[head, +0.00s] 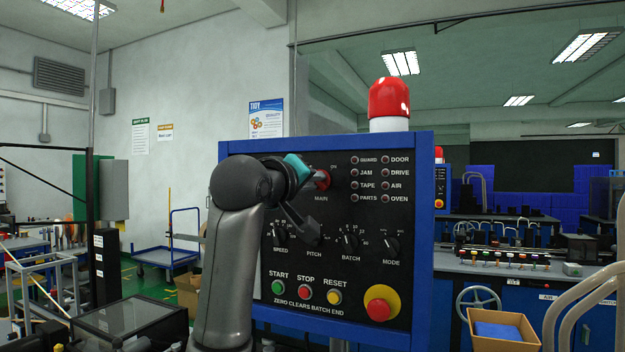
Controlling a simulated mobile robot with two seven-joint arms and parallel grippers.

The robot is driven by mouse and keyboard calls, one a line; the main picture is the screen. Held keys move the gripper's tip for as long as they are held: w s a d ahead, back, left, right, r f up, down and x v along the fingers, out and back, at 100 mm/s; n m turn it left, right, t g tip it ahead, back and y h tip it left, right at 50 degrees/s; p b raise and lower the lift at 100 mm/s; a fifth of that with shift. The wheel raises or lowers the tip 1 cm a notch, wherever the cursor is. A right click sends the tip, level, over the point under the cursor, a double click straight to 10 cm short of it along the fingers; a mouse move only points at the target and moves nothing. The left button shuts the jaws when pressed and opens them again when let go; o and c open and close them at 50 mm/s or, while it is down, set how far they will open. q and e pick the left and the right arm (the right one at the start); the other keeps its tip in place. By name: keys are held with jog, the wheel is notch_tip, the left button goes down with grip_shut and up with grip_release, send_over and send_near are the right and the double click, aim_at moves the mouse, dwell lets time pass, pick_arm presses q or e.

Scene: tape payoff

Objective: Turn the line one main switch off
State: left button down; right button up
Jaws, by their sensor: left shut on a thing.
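The line control panel (418,280) is a black face in a blue frame. Its main switch (323,180) is a red knob above the label MAIN, with a small ON mark to its upper right. My left gripper (312,181) reaches in from the left and is shut on the main switch. The gripper and its wrist hide the switch's left side, so I cannot tell which way the knob points. My right gripper is not in view.
Below are the SPEED, PITCH, BATCH and MODE knobs, the START (278,287), STOP (305,292) and RESET (334,297) buttons, and a red emergency button (380,306). Unlit-looking indicator lamps sit at upper right. A red beacon (389,98) tops the panel. A cardboard box (526,334) is at right.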

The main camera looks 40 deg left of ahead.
pick_arm(q)
jog(key=shift+f, duration=0.1)
dwell(0.3)
jog(key=c, duration=0.9)
grip_release()
jog(key=shift+v, duration=7.6)
